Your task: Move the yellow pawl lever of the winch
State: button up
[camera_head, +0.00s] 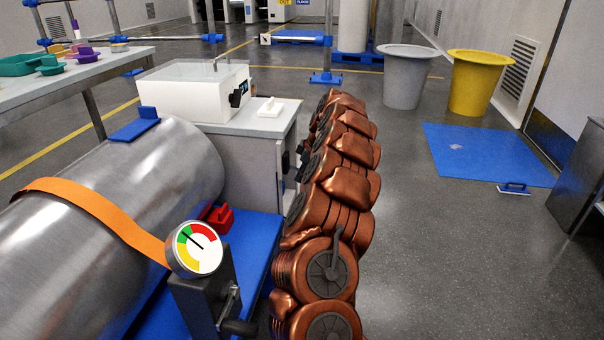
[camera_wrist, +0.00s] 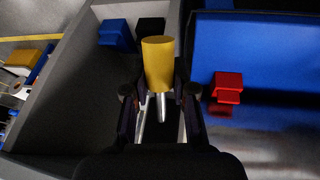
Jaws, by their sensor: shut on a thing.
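The yellow pawl lever (camera_wrist: 158,62) shows in the wrist view as a yellow cylindrical grip with a thin metal rod below it. My gripper (camera_wrist: 160,88) is shut on this grip, with one dark finger on each side. In the head view I cannot make out the lever or my gripper; my copper-coloured arm fills the middle. A dark post (camera_head: 200,300) with a crank stands at the bottom of the head view and appears to be part of the winch. A round gauge (camera_head: 198,249) tops it, its needle pointing to the upper left, near green.
A steel cylinder (camera_head: 150,185) with an orange strap (camera_head: 95,207) lies on a blue platform (camera_head: 262,240). A red block (camera_head: 220,219) sits beside it, and a red block also shows in the wrist view (camera_wrist: 228,86). Open floor lies right of my arm, around a blue mat (camera_head: 480,150).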

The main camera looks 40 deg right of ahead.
grip_shut()
jog(key=shift+s+r+g+h+p, duration=0.2)
jog(key=shift+r+g+h+p, duration=0.3)
jog(key=shift+p, duration=0.75)
jog(key=r+g+h+p, duration=0.1)
jog(key=g+p, duration=0.1)
jog(key=p, duration=0.1)
jog(key=shift+s+d+r, duration=0.1)
jog(key=shift+s+d, duration=0.05)
jog(key=shift+g+h+p, duration=0.3)
jog(key=shift+g+p, duration=0.1)
jog(key=shift+p, duration=0.05)
jog(key=o, duration=0.8)
grip_release()
jog(key=shift+c, duration=0.2)
